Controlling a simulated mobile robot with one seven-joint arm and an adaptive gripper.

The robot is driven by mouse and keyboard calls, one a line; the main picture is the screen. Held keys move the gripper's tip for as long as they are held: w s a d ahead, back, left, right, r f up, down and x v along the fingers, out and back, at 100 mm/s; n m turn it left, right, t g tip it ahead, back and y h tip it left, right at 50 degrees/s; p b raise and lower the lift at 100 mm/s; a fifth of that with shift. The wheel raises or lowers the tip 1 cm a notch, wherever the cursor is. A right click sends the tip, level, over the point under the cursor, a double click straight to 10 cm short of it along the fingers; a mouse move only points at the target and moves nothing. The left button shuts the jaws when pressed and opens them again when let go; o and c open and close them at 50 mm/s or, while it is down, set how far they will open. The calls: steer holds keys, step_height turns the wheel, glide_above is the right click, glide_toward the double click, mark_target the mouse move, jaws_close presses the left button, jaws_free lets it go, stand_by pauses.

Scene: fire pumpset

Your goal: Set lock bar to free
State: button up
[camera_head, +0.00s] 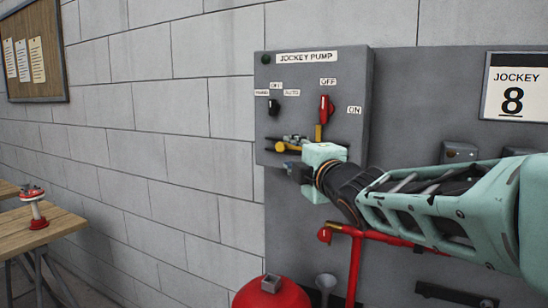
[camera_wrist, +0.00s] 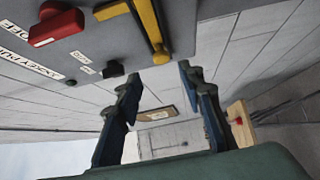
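The grey jockey pump panel (camera_head: 312,75) is on the block wall. Its red switch (camera_head: 326,109) points up toward the OFF label; it also shows in the wrist view (camera_wrist: 56,25). A yellow lock bar (camera_head: 318,132) stands below the red switch, with more yellow beside my fingers. In the wrist view the yellow bar (camera_wrist: 147,22) crosses the panel, its rounded end just beyond my fingertips. My gripper (camera_head: 289,156) is at the panel's lower edge. Its fingers are spread and empty in the wrist view (camera_wrist: 160,76). My gripper and arm hide part of the panel's lower right; contact is unclear.
A black selector knob (camera_head: 274,107) sits left of the red switch. Red pipework (camera_head: 355,262) and a red tank (camera_head: 271,294) are below my arm. A wooden table (camera_head: 40,228) holds a red-and-white item at the left.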

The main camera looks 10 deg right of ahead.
steer(key=shift+s+d+f, duration=0.1)
steer(key=shift+s+d, duration=0.1)
steer(key=shift+s, duration=1)
steer(key=s+d+f+m+g+h+p, duration=0.4)
steer(key=s+d+f+m+g+p, duration=0.15)
steer(key=s+m, duration=0.45)
steer(key=s+a+f+m+g+p, duration=0.2)
steer(key=s+f+m+g+p, duration=0.1)
steer(key=s, duration=0.6)
steer(key=s+a+f+m+g+p, duration=0.2)
steer(key=s+f+m+g+p, duration=0.1)
steer(key=s+f+m, duration=0.2)
steer(key=s+m, duration=0.2)
steer(key=s, duration=0.2)
steer(key=shift+s+a+f+y, duration=0.15)
steer(key=shift+s+a+y, duration=0.1)
steer(key=shift+y, duration=0.05)
steer(key=shift+g, duration=0.25)
steer(key=shift+c, duration=0.9)
steer(key=shift+s, duration=0.1)
steer(key=shift+c, duration=0.2)
